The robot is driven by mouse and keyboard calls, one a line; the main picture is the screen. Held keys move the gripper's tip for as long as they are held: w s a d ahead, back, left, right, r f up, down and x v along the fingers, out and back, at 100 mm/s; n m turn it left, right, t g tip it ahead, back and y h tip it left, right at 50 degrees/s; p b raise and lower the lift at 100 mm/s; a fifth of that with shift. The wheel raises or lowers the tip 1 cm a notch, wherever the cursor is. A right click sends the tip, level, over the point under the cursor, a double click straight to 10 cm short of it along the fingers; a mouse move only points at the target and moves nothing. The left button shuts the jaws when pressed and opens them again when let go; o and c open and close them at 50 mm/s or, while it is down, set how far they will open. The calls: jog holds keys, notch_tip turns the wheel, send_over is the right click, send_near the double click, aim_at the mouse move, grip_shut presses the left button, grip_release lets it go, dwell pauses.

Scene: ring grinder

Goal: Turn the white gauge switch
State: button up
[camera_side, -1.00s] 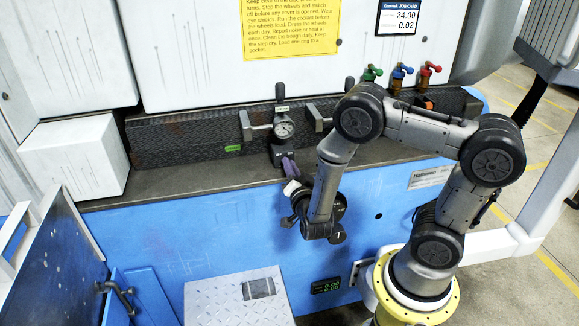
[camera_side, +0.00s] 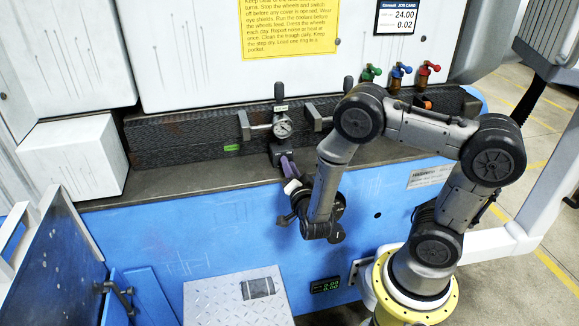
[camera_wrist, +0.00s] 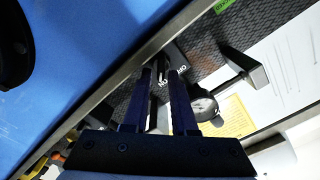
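The gauge switch shows in the side view as a dark box (camera_side: 281,154) on the ledge, below a round white-faced gauge (camera_side: 283,127). In the wrist view the switch box (camera_wrist: 178,58) has white ON lettering, and part of the gauge (camera_wrist: 205,107) shows beyond the right finger. My gripper (camera_side: 288,165) reaches up to the front of the box with its purple fingers. In the wrist view my gripper (camera_wrist: 160,75) has its two fingers apart, with the tips at the box. The switch's handle is mostly hidden between the fingers, and contact is unclear.
A dark textured rail (camera_side: 180,140) runs behind the ledge (camera_side: 190,178). Metal clamps (camera_side: 318,117) stand beside the gauge. Green, blue and red valves (camera_side: 400,72) are at the right. A white block (camera_side: 72,155) is at the left. A small green readout (camera_side: 325,286) is low on the blue front.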

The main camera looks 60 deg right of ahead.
jog(key=v, duration=1.4)
jog(key=shift+d, duration=0.15)
dwell(0.4)
